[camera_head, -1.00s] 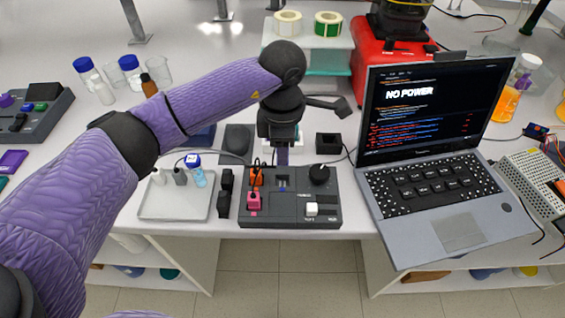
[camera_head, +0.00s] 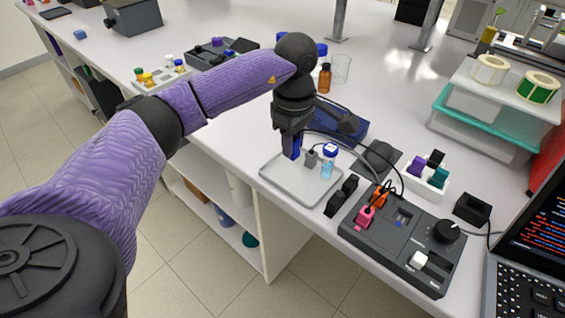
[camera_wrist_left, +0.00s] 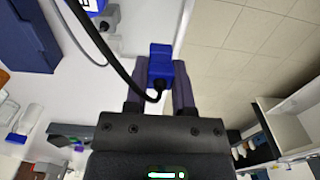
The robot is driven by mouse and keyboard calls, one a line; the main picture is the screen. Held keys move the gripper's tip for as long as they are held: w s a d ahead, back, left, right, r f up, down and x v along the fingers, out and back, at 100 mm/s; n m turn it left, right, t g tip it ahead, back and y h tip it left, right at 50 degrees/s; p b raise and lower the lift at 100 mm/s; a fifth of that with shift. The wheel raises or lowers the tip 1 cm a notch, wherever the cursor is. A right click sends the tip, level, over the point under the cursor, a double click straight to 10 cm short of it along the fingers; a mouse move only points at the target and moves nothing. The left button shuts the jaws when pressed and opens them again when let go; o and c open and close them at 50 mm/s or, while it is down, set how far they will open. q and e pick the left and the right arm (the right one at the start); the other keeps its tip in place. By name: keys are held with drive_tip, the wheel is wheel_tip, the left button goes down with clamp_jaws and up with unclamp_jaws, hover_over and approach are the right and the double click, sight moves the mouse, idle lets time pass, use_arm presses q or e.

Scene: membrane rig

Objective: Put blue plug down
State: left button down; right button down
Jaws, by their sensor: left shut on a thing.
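The blue plug (camera_head: 292,153) is held at the tip of my left gripper (camera_head: 291,142), over the far left part of the pale grey tray (camera_head: 286,191). In the left wrist view the blue plug (camera_wrist_left: 160,62) sits between the two fingers, with a black cable running from it. Whether it touches the tray is hard to tell. My right gripper is not in view.
A dark blue case (camera_head: 340,121) lies behind. The bench's front edge runs close by the tray. The tray's near part is clear.

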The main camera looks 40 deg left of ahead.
sight(292, 182)
use_arm(q)
wheel_tip(292, 182, down, 8)
drive_tip(key=shift+w+b, duration=0.1)
drive_tip(key=shift+b, duration=0.55)
drive_tip(key=c, duration=0.9)
unclamp_jaws()
drive_tip(key=shift+f, duration=0.1)
drive_tip(key=o, duration=0.4)
drive_tip(key=shift+o, duration=0.2)
wheel_tip(292, 182, up, 12)
drive_tip(key=p, duration=0.2)
drive_tip(key=shift+r+p, duration=0.2)
drive_tip(key=shift+p, duration=0.1)
